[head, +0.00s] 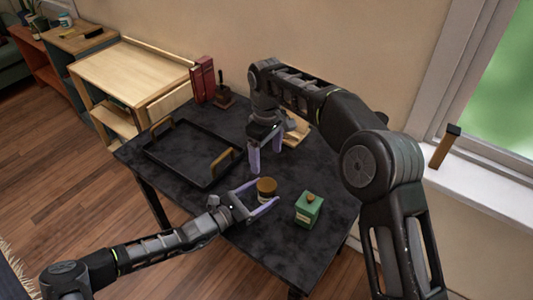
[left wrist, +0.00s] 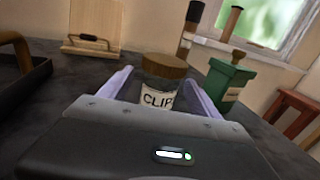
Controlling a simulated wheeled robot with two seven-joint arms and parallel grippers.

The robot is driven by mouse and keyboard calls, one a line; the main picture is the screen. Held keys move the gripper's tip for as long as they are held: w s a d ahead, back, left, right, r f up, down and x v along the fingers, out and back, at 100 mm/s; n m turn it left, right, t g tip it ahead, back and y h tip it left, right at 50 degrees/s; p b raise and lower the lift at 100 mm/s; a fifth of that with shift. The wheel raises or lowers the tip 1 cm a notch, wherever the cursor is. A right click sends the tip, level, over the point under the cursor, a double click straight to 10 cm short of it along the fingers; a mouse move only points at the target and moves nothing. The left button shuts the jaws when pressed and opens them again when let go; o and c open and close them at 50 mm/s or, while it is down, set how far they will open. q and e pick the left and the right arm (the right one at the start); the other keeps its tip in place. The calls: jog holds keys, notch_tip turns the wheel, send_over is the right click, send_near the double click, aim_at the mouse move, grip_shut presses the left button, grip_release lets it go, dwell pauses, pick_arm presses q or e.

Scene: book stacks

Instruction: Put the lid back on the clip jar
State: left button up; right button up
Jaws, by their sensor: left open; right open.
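The clip jar (head: 265,197) stands upright on the dark table, with a pale label reading "CLIP" in the left wrist view (left wrist: 158,100). A round brown lid (head: 267,184) rests on top of the jar; it also shows in the left wrist view (left wrist: 165,65). I cannot tell whether it is fully seated. My left gripper (head: 262,193) is open low at the jar, with one finger on each side of it. My right gripper (head: 265,155) is open and empty above the table, behind the jar, fingers pointing down.
A green box (head: 308,211) with a knob stands right of the jar. A black tray (head: 178,174) with wooden handles lies at the left. Red books (head: 203,80), a dark wooden stand (head: 223,97) and a light wooden stand (head: 298,130) are along the back. The front table is clear.

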aim_at(260, 195)
pick_arm(q)
jog(key=v, duration=0.6)
jog(key=shift+a+b, duration=0.1)
jog(key=shift+b, duration=0.3)
jog(key=shift+s, duration=0.1)
